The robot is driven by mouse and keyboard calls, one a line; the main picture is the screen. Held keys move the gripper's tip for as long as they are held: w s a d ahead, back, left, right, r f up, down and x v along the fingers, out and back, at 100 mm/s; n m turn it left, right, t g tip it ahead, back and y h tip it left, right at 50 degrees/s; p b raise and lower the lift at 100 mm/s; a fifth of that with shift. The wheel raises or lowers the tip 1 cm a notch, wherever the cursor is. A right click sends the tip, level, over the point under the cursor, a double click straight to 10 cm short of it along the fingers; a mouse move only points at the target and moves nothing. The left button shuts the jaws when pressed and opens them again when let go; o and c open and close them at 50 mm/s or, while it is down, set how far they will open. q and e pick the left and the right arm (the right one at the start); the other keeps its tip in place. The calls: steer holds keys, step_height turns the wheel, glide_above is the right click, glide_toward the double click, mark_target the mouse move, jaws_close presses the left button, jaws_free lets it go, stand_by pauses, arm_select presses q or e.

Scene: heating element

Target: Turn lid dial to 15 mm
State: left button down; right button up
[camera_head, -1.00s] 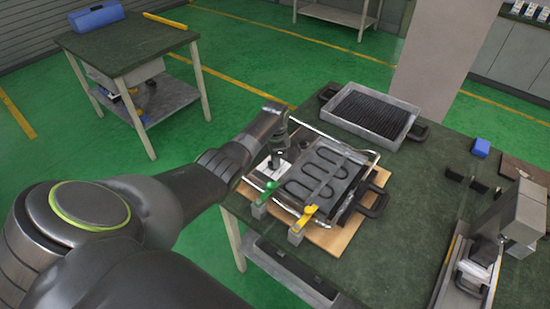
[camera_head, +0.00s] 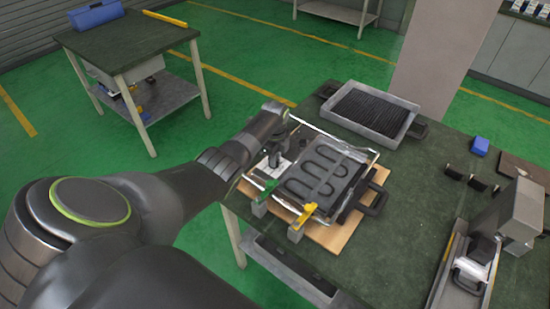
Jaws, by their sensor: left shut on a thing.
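The heating unit with its dark looped element (camera_head: 322,172) lies on a wooden board (camera_head: 331,239) at the left side of the green table. A pale label plate (camera_head: 258,172) is at its left side. My left gripper (camera_head: 277,158) points down over that plate and is shut on a small dark part there, which looks like the dial. The fingertips and the dial's scale are too small to read. A green clamp (camera_head: 264,190) and a yellow clamp (camera_head: 303,215) stand at the unit's front edge. My right gripper does not show.
A grey tray of dark rods (camera_head: 369,109) stands behind the unit. A blue block (camera_head: 480,146), small black pieces and a grey device (camera_head: 518,215) are at the right. The table's middle right is clear. Another table (camera_head: 125,42) stands far left.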

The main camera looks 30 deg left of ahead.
arm_select(q)
steer(key=shift+w+r+m, duration=0.1)
steer(key=shift+m, duration=0.4)
steer(key=c, duration=1.4)
jaws_free()
steer(key=shift+c, duration=0.2)
steer(key=shift+r, duration=0.4)
step_height(320, 180, up, 17)
steer(key=b, duration=0.2)
steer(key=shift+f, duration=0.2)
